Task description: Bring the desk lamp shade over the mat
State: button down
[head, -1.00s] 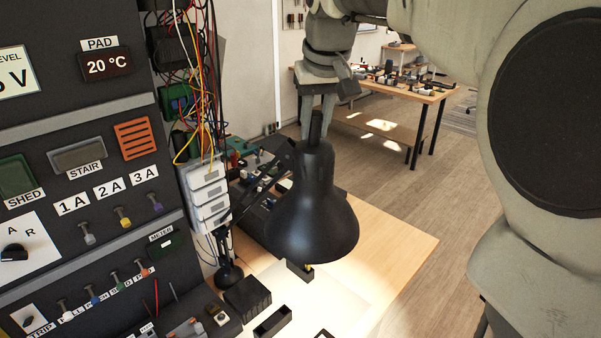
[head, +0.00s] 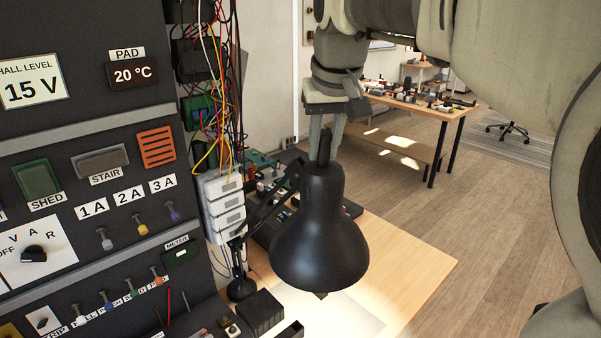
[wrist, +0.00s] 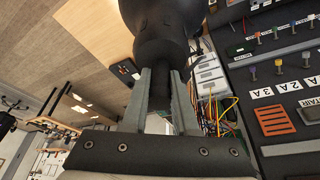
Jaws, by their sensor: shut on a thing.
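The black desk lamp shade (head: 320,235) hangs over the wooden bench, its wide mouth facing down. It also shows in the wrist view (wrist: 163,30). My gripper (head: 327,135) is shut on the narrow stem at the top of the shade; in the wrist view its two fingers (wrist: 164,90) stand on either side of this stem. The lamp's dark arm runs from behind the shade to a round base (head: 241,288). A pale, brightly lit sheet, perhaps the mat (head: 350,318), lies on the bench below the shade and is partly hidden by it.
A dark panel with labels, switches and hooks (head: 90,180) fills the left side. Loose wires and white boxes (head: 224,205) hang at its edge. A black block (head: 261,312) stands near the lamp base. The bench's right part (head: 415,268) is clear.

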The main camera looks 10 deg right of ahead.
aim_at(305, 170)
jog(key=shift+s+a, duration=0.15)
jog(key=shift+a, duration=0.05)
jog(key=shift+s+a, duration=1.25)
jog(key=shift+a, duration=0.15)
jog(key=shift+a, duration=0.1)
jog(key=s+a, duration=0.2)
jog(key=a, duration=0.1)
jog(key=shift+b, duration=0.35)
jog(key=shift+s+a, duration=0.1)
jog(key=shift+s+a, duration=0.45)
jog(key=shift+a, duration=0.4)
jog(key=shift+s+a, duration=0.4)
jog(key=shift+a, duration=0.4)
jog(key=shift+a, duration=0.1)
